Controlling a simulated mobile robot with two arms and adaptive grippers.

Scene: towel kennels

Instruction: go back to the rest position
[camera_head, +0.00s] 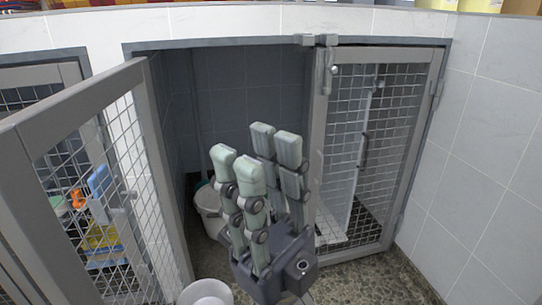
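My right gripper (256,150) shows in the middle of the head view, with its fingers pointing up. Its two pairs of fingers stand apart, and nothing shows between them. It is in front of the opening of the middle kennel (230,85). My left gripper is not in view.
A mesh door (150,150) stands swung out on the left, with blue, orange and yellow things seen through it. Another mesh door (395,140) is on the right. A white bucket (210,205) stands in the opening. A white round container (206,290) is at the bottom edge.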

